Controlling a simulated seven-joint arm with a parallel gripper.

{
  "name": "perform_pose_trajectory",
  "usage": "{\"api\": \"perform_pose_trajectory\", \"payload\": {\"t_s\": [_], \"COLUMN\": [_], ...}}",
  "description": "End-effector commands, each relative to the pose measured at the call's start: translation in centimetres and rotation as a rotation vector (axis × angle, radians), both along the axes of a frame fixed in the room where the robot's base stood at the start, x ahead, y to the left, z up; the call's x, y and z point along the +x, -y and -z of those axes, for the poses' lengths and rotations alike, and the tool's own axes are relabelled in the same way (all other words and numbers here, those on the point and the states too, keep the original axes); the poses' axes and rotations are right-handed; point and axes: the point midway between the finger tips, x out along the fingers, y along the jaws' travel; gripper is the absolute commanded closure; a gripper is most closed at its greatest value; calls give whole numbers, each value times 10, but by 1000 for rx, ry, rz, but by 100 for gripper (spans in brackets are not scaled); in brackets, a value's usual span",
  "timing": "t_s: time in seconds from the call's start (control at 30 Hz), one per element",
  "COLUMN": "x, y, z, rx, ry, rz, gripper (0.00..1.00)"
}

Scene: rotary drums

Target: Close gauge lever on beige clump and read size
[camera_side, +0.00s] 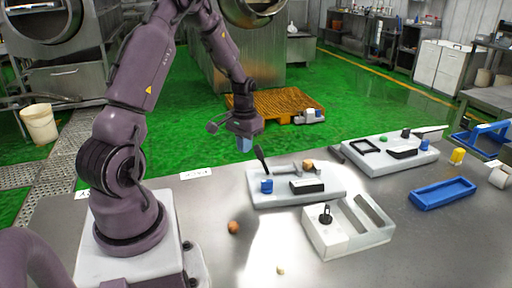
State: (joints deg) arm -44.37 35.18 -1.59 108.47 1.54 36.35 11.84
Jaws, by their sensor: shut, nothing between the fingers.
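The gauge is a white plate (330,192) on the table, with a dark lever (260,160) that stands up at a tilt near its left end. A blue block (266,186) sits on the plate at the lever's foot, and a black display-like box (307,187) sits to its right. Any reading is too small to make out. A beige-tan clump (308,165) is at the plate's back edge, at the right end of a grey bar. My gripper (245,146) is shut and empty, above and left of the lever, seemingly apart from it.
A brown clump (233,227) and a small pale piece (280,270) lie on the table in front. A white divided tray (350,245) stands front right. Another white device plate (385,160) and a blue tray (442,193) are farther right.

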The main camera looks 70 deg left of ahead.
Motion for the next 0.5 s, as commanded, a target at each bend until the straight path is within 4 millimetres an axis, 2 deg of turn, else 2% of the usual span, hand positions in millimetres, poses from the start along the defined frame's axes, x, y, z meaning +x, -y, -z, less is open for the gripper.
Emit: {"api": "perform_pose_trajectory", "payload": {"t_s": [0.5], "x": [11], "y": [2], "z": [0], "rx": [0], "ry": [0], "rz": [1], "gripper": [100]}}
